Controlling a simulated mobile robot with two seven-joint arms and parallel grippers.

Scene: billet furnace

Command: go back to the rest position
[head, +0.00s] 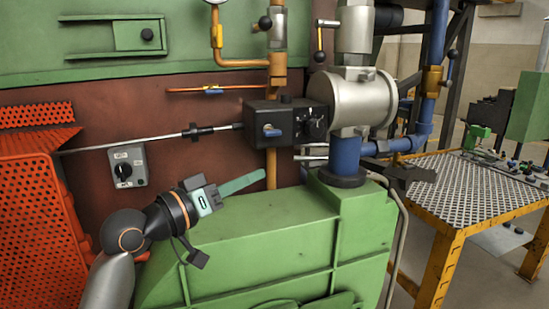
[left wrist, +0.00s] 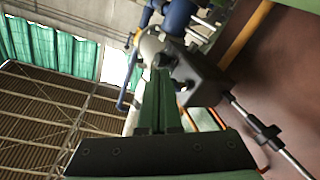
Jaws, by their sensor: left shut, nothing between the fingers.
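My left gripper (head: 258,176) reaches in from the lower left in the head view, over the top of the green furnace housing (head: 270,240). Its two long green fingers are shut together with nothing between them, and they point to the right. They appear below the black control box (head: 285,123) with the blue knob; I cannot tell the exact gap. In the left wrist view the shut fingers (left wrist: 163,95) point toward the black box (left wrist: 195,72) and the pipework. My right gripper does not show.
A silver cylinder (head: 352,100) on a blue pipe (head: 346,157) stands right of the box. A thin rod (head: 150,140) crosses the wall above a grey switch (head: 127,167). An orange perforated guard (head: 35,215) is at left, a yellow-framed perforated table (head: 470,195) at right.

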